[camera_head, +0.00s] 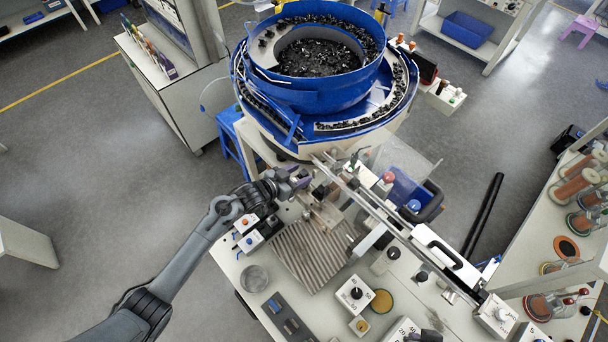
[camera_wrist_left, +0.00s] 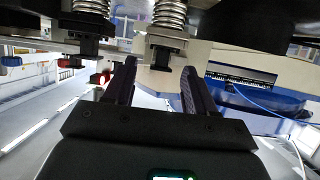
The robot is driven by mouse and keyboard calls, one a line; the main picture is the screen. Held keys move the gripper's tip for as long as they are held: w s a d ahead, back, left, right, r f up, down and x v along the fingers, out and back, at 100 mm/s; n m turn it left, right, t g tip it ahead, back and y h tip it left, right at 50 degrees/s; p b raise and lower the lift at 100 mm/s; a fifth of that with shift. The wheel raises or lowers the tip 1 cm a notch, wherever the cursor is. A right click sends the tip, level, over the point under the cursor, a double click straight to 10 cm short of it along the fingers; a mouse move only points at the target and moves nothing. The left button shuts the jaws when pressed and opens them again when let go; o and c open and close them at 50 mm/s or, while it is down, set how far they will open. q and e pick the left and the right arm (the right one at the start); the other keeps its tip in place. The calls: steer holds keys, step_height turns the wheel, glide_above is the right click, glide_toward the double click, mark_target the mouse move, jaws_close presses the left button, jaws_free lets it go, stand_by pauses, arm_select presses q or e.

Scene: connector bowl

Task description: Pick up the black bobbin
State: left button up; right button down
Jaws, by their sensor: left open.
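My left gripper (camera_head: 298,180) is at the front of the blue bowl feeder, over the back left part of the white worktable. In the left wrist view the two dark fingers of this gripper (camera_wrist_left: 160,80) stand apart with nothing between them. Small dark parts show near it in the head view, one just right of the fingers (camera_head: 319,192). I cannot tell which of them is the black bobbin. In the left wrist view two metal springs with black ends (camera_wrist_left: 160,58) hang just beyond the fingertips. My right gripper is in neither view.
The blue bowl feeder (camera_head: 318,103) holds many small black parts. A long metal rail (camera_head: 410,243) runs from it across the worktable (camera_head: 235,268). A ribbed plate (camera_head: 309,255), a clear cover (camera_head: 405,165) and several control boxes crowd the tabletop. Grey floor is open at left.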

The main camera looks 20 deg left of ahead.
arm_select(q)
steer(key=shift+w+d+f, duration=0.2)
steer(key=shift+w+f, duration=0.05)
steer(key=shift+w, duration=0.2)
jaws_close()
